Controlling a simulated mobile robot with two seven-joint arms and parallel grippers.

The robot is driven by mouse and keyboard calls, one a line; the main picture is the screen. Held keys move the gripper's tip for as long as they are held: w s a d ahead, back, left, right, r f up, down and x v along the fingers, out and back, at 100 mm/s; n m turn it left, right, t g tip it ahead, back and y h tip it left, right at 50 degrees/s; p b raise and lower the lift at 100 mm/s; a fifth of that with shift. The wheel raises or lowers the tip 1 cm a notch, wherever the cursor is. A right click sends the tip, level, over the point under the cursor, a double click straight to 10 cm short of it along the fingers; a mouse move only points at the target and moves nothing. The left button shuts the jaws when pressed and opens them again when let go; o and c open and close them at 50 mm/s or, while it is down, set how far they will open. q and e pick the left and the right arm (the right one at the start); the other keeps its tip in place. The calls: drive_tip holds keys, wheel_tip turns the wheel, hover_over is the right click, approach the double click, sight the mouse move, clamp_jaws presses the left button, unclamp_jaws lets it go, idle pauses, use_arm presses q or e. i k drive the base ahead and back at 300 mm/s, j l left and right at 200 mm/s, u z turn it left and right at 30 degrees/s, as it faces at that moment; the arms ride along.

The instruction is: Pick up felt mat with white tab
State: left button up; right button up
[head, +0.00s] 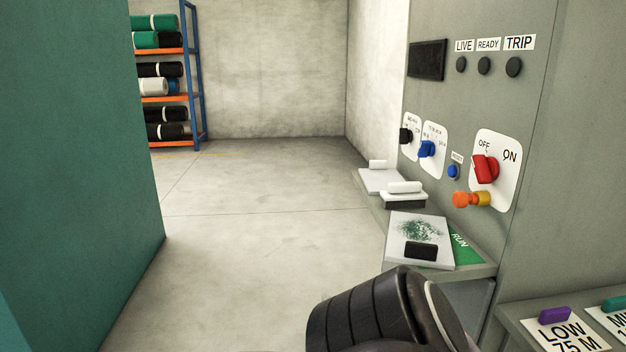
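Two flat pads with white tabs lie on the ledge along the grey panel. The farther pad (378,182) is pale, with a white tab (377,164) on top. The nearer pad (404,203) has a dark front edge and a white tab (404,187). I cannot tell which one is the felt mat. In front of them lies a pale board (404,220) with green speckles and a black tab (421,251). A dark ridged part of my arm shows at the bottom, below this board and apart from the pads. Neither gripper is in view.
A green RUN card (464,247) lies partly under the speckled board. The panel (450,110) carries a red switch (485,169), an orange knob (467,200) and other knobs. A green wall (75,170) stands left. The floor between is clear, with a roll rack (197,80) behind.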

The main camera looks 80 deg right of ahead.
sight(377, 178)
drive_tip(key=i+j+z, duration=0.1)
drive_tip(key=i+z, duration=0.2)
drive_tip(key=i, duration=0.2)
drive_tip(key=i+j+z, duration=0.25)
drive_tip(key=i, duration=0.2)
drive_tip(key=i+l+z, duration=0.1)
drive_tip(key=z, duration=0.25)
drive_tip(key=i+z, duration=0.85)
drive_tip(key=z, duration=0.2)
drive_tip(key=i+z, duration=0.2)
drive_tip(key=z, duration=0.15)
drive_tip(key=i+z, duration=0.15)
drive_tip(key=z, duration=0.2)
drive_tip(key=i+z, duration=0.2)
drive_tip(key=z, duration=0.2)
drive_tip(key=i+z, duration=0.2)
drive_tip(key=z, duration=0.2)
drive_tip(key=i+z, duration=0.2)
drive_tip(key=z, duration=0.15)
